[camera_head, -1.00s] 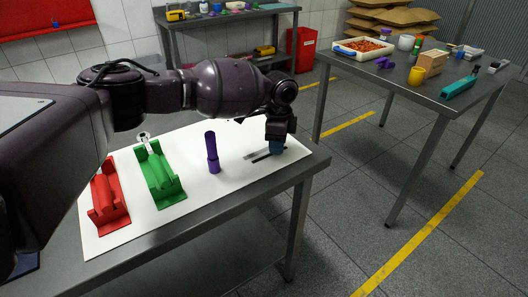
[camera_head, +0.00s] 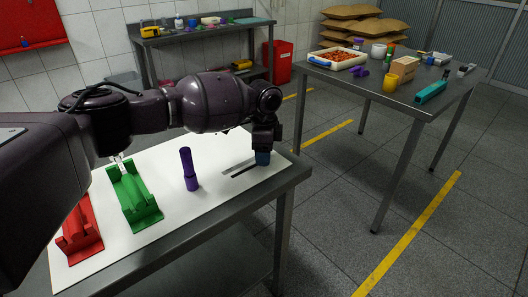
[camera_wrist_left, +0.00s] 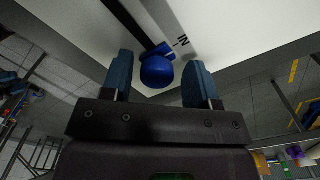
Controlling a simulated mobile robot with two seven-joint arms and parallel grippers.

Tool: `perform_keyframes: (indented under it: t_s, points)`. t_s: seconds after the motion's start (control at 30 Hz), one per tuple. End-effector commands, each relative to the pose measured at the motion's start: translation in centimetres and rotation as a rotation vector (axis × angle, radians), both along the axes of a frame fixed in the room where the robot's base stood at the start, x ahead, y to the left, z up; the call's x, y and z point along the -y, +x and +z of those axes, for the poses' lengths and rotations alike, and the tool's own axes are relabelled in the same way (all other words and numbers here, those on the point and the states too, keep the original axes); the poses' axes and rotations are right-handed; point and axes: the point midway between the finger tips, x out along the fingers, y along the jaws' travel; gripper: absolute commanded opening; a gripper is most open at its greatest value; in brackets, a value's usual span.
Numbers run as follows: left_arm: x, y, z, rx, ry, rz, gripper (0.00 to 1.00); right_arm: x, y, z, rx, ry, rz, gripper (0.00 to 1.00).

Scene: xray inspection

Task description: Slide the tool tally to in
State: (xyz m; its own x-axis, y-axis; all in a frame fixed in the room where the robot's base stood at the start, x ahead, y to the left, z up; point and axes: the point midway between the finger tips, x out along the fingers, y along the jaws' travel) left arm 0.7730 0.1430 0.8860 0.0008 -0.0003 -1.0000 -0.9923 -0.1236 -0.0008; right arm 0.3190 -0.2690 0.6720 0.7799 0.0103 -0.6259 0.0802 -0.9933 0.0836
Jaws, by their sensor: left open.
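The tool tally shows as a round blue knob (camera_wrist_left: 157,71) on a dark slot (camera_wrist_left: 154,25) in the white board, in the left wrist view. My left gripper (camera_wrist_left: 160,62) is open, with one blue finger on each side of the knob and a gap to each. In the head view my left gripper (camera_head: 262,158) points down at the right end of the slot (camera_head: 242,169); the knob is hidden there behind the fingers. My right gripper is not in view.
On the white board (camera_head: 215,205) stand a purple cylinder (camera_head: 189,170), a green holder (camera_head: 134,200) and a red holder (camera_head: 80,235), left of the slot. The table's right edge is close to my gripper. Another table (camera_head: 440,100) with several items stands at the right.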

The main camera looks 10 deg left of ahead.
Motion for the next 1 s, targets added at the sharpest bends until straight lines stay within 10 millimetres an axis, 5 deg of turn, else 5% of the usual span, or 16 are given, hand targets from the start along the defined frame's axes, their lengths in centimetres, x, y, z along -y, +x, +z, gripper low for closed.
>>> perform_keyframes:
  t_s: [0.17, 0.6, 1.0]
  points:
    - [0.0, 0.0, 1.4, 0.003, -0.002, 0.0, 0.54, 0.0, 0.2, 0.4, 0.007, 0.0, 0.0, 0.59]
    - [0.1, 0.0, 9.0, 0.004, -0.001, 0.0, 0.54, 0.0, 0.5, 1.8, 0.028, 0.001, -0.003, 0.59]
    - [0.1, 0.0, 10.8, 0.001, -0.001, -0.001, 0.54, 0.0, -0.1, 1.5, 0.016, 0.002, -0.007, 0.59]
